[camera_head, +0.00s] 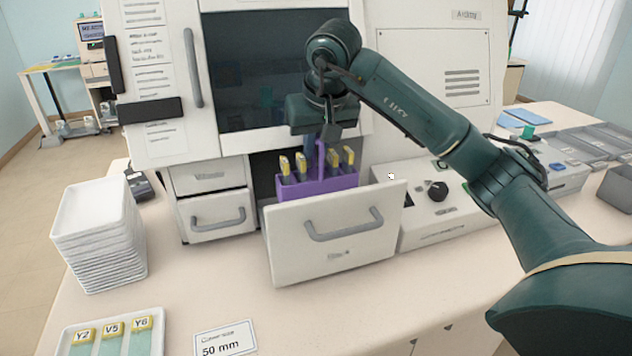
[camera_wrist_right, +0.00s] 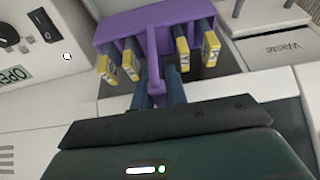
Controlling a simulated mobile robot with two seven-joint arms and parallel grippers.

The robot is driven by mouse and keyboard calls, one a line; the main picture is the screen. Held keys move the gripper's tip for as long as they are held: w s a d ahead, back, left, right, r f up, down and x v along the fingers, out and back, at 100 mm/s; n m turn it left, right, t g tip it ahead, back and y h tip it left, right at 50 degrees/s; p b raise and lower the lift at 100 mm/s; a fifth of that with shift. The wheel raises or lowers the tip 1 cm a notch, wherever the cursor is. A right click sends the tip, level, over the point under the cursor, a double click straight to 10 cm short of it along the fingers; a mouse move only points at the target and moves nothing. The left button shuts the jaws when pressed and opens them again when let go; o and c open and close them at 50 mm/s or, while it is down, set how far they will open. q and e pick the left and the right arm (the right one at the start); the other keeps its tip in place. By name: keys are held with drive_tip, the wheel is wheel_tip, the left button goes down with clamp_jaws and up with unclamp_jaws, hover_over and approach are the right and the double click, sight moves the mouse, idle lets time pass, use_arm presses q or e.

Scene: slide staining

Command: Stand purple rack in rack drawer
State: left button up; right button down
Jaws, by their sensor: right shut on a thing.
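The purple rack (camera_head: 317,185) holds several yellow-tipped slides and sits upright at the open rack drawer (camera_head: 334,243), behind the drawer's front panel. The panel hides its lower part, so I cannot tell whether it touches the drawer floor. My right gripper (camera_head: 322,143) is above the rack, shut on its upright handle. In the right wrist view the purple rack (camera_wrist_right: 150,28) hangs between slides on both sides, with its handle between the fingers of the right gripper (camera_wrist_right: 158,90). My left gripper is not in view.
The stainer cabinet (camera_head: 285,70) stands right behind the drawer. A control box (camera_head: 440,215) with a knob is close on the right. White stacked trays (camera_head: 100,235), a slide tray (camera_head: 110,338) and a "50 mm" card (camera_head: 224,341) are at left and front.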

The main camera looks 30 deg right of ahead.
sight(317, 174)
wheel_tip(317, 174, down, 8)
drive_tip(key=shift+r, duration=0.2)
drive_tip(key=shift+f, duration=0.1)
drive_tip(key=c, duration=1.4)
unclamp_jaws()
drive_tip(key=v, duration=1.2)
